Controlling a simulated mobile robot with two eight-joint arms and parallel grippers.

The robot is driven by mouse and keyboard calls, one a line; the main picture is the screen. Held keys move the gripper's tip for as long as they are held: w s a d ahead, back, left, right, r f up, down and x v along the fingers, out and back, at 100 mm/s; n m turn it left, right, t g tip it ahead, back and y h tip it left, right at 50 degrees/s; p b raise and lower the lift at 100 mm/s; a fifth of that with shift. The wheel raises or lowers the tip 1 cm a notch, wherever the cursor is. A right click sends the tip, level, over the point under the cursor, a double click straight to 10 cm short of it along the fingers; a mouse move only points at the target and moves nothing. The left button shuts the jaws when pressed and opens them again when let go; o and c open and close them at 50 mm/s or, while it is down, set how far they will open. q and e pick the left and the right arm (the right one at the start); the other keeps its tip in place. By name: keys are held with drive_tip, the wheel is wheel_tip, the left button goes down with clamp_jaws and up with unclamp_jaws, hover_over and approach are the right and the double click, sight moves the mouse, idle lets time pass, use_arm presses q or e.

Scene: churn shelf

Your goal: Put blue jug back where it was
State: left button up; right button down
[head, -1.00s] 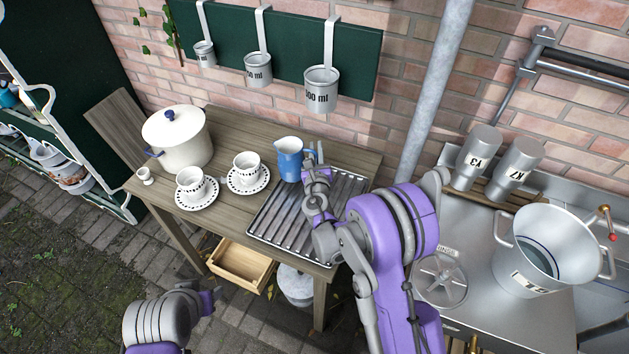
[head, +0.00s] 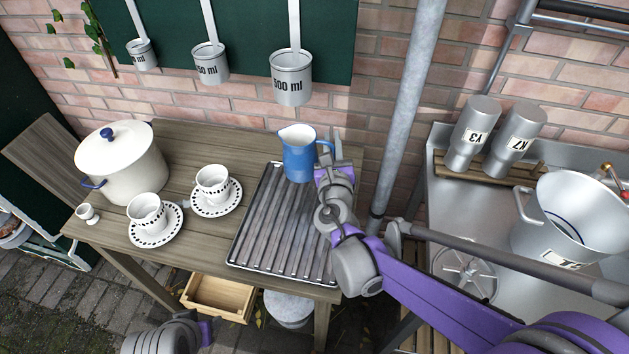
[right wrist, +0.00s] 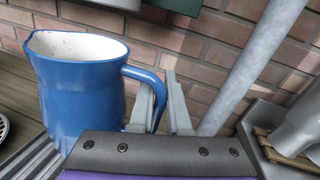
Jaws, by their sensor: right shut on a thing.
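The blue jug (head: 299,160) is upright at the back of the ridged metal tray (head: 268,240) on the wooden table. I cannot tell whether its base touches the tray. My right gripper (head: 337,152) is at the jug's right side, shut on its handle. In the right wrist view, the blue jug (right wrist: 82,95) fills the left side, with its white inside showing. The fingers of my right gripper (right wrist: 166,105) are at its handle there. Part of my left arm shows at the bottom left of the head view; its fingers cannot be made out.
Two dotted cups (head: 147,213) (head: 213,184) on saucers and a white pot (head: 122,168) stand left of the tray. Measuring cups (head: 291,78) hang above the table. A grey pipe (head: 408,110) rises right of the jug. The tray's front is clear.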

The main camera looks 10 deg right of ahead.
wheel_tip(320, 180, down, 9)
drive_tip(key=shift+r+b, duration=0.2)
drive_tip(key=shift+b, duration=0.65)
drive_tip(key=c, duration=0.9)
unclamp_jaws()
